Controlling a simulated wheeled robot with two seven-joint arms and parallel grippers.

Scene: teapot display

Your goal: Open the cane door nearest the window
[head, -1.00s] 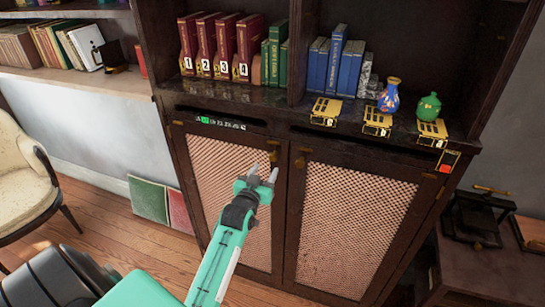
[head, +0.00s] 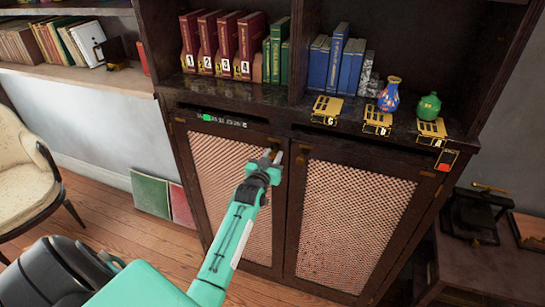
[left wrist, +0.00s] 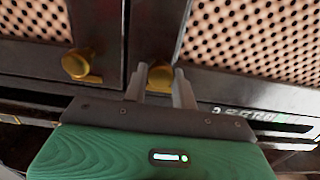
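A dark wooden cabinet has two cane-panelled doors, a left one (head: 215,172) and a right one (head: 345,225). Both look closed. Each has a brass knob near its upper inner corner; the right door's knob (head: 302,152) is free. My left gripper (head: 273,156) is at the left door's knob. In the left wrist view that knob (left wrist: 160,77) sits between my two fingers (left wrist: 160,86), which are close in on both sides of it. The right door's knob (left wrist: 80,66) is beside them there. My right gripper is not in view. No window shows.
Numbered red binders (head: 222,45), books, a blue vase (head: 389,95) and a green pot (head: 429,106) stand on the shelf above. A cream chair (head: 25,180) is at the left. Green and red panels (head: 151,193) lean on the wall. A side table (head: 490,255) stands right.

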